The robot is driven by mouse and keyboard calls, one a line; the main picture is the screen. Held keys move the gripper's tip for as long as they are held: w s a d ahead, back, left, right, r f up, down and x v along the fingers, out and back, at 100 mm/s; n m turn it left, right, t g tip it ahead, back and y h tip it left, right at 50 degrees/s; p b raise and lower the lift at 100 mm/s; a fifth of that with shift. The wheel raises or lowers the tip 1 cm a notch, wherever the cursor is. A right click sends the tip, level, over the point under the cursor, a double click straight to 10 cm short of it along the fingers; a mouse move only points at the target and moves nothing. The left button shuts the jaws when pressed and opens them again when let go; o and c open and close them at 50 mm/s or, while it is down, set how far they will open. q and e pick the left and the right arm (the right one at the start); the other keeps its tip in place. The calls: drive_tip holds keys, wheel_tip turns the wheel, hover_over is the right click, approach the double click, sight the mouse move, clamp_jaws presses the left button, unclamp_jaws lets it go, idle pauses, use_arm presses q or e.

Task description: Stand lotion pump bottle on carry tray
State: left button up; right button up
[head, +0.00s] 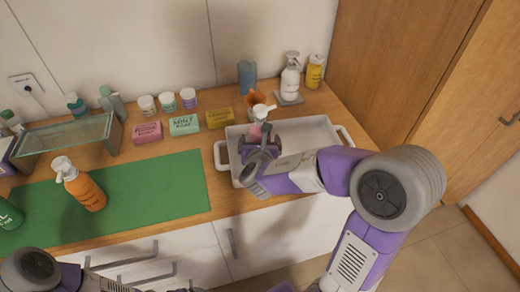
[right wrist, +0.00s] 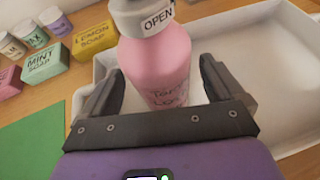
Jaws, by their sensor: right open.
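The lotion pump bottle (right wrist: 160,62) is pink with a white collar marked OPEN. In the right wrist view it stands between the fingers of my right gripper (head: 262,148), which is open around it. In the head view its white pump top (head: 263,111) shows above the gripper, and most of its body is hidden. The carry tray (head: 318,127) is white with a handle at each end. The bottle appears upright inside the tray's left part, though its base is largely hidden. My left arm shows at the lower left, its gripper end cut off by the bottom edge.
Soap boxes (head: 184,124) and small jars (head: 188,97) stand left of the tray. A white pump bottle (head: 290,80) and a yellow bottle (head: 314,72) stand behind it. An orange pump bottle (head: 85,190) is on the green mat (head: 150,190). The tray's right part is clear.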

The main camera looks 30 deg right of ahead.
drive_tip(key=v, duration=1)
drive_tip(key=shift+b, duration=0.35)
drive_tip(key=shift+s+a, duration=0.1)
drive_tip(key=shift+f, duration=0.1)
